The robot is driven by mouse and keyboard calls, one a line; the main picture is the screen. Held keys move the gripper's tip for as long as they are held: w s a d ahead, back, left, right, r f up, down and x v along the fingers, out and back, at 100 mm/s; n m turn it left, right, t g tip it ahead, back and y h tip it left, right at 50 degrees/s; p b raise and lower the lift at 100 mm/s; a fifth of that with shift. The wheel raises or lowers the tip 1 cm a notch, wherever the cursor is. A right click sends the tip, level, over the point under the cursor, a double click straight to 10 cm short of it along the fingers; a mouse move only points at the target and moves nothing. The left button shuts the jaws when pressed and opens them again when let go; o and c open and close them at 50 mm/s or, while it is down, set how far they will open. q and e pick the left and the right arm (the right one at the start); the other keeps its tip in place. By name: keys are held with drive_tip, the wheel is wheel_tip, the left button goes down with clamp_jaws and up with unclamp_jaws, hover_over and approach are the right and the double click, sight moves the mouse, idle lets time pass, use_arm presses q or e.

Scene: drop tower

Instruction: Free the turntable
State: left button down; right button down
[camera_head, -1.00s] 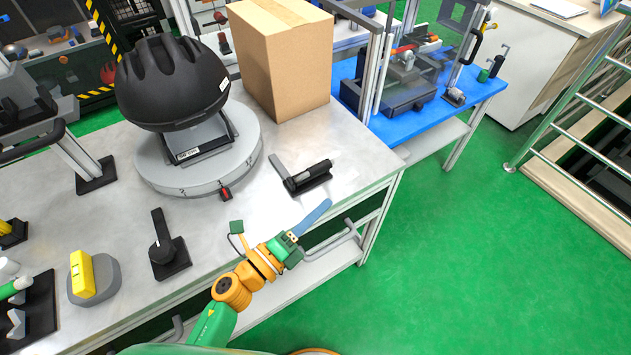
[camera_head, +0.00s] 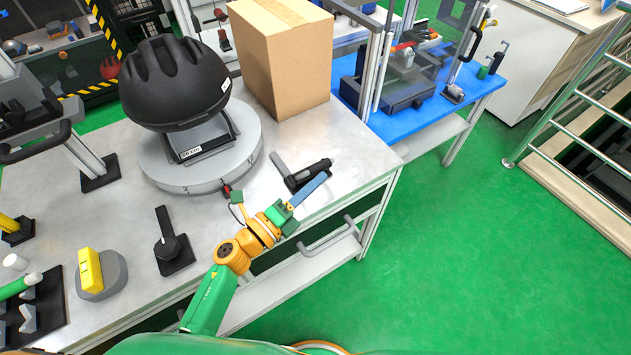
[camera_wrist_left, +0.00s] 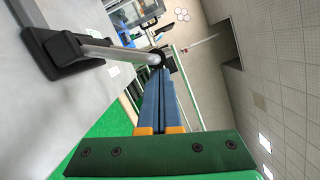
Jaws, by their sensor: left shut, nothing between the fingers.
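The turntable (camera_head: 160,178) is a round grey disc on the metal bench. A black ribbed shell (camera_head: 172,84) rests on a stand on top of it. A small red part (camera_head: 226,189) sits at the disc's front rim. Right of the disc, a lever clamp (camera_head: 307,174) with a silver bar and black grip lies near the bench edge. My left gripper (camera_head: 325,176) is shut and empty, its blue fingers beside the grip end. In the left wrist view the fingertips (camera_wrist_left: 158,70) are close to the black grip end (camera_wrist_left: 157,57); contact cannot be told. My right gripper is not in view.
A cardboard box (camera_head: 284,62) stands behind the clamp. A black lever on a plate (camera_head: 171,248) and a yellow block on a grey base (camera_head: 90,270) stand on the front of the bench. A blue table (camera_head: 415,120) adjoins at the back right. Green floor is clear at right.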

use_arm(q)
drive_tip(key=shift+w+a+r+n+p, duration=0.15)
drive_tip(key=shift+r+n+p, duration=0.15)
drive_tip(key=shift+n+p, duration=0.1)
drive_tip(key=w+r+n+p, duration=0.1)
drive_tip(key=p, duration=0.1)
drive_tip(key=w+a+n+p, duration=0.1)
drive_tip(key=n+p, duration=0.1)
drive_tip(key=w+a+r+n+y+p, duration=0.1)
drive_tip(key=n+p, duration=0.1)
drive_tip(key=shift+a+r+g, duration=0.1)
drive_tip(key=shift+r+g, duration=0.25)
drive_tip(key=shift+g, duration=0.05)
drive_tip(key=shift+w+a+r+n+g+p, duration=0.1)
drive_tip(key=shift+w+a+n+g+p, duration=0.2)
drive_tip(key=shift+w+a+n+p, duration=0.4)
drive_tip(key=shift+w+a+n+y, duration=0.15)
drive_tip(key=shift+w+n+y, duration=0.25)
drive_tip(key=shift+n, duration=0.4)
drive_tip(key=shift+w+a+f+n+g, duration=0.25)
drive_tip(key=shift+w+a+n, duration=0.25)
drive_tip(key=shift+w, duration=0.15)
drive_tip(key=shift+w+a+f+n+g, duration=0.1)
drive_tip(key=shift+w+a+n+g, duration=0.2)
drive_tip(key=shift+w+n, duration=0.25)
drive_tip(key=shift+w, duration=0.1)
